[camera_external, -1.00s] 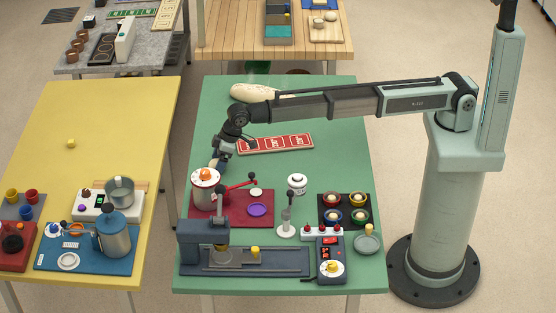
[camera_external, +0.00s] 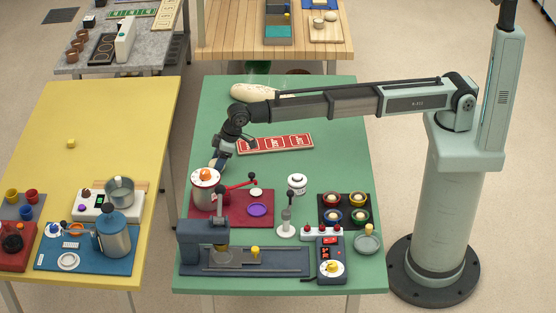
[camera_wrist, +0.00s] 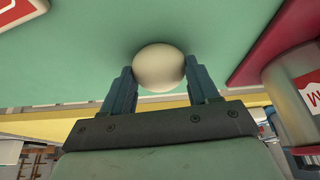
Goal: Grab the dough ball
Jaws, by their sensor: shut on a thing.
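The dough ball (camera_wrist: 159,67) is a pale cream, round lump. In the wrist view it sits between the two dark blue fingers of my gripper (camera_wrist: 160,82), which are shut on its sides. In the external view the ball (camera_external: 214,163) shows only partly, on or just above the green table, behind the white-and-red pot. My gripper (camera_external: 217,160) points down there, near the table's left edge. I cannot tell whether the ball touches the table.
A red card strip (camera_external: 275,143) lies to the right, and a long pale loaf (camera_external: 254,92) lies behind. The green table between them is clear.

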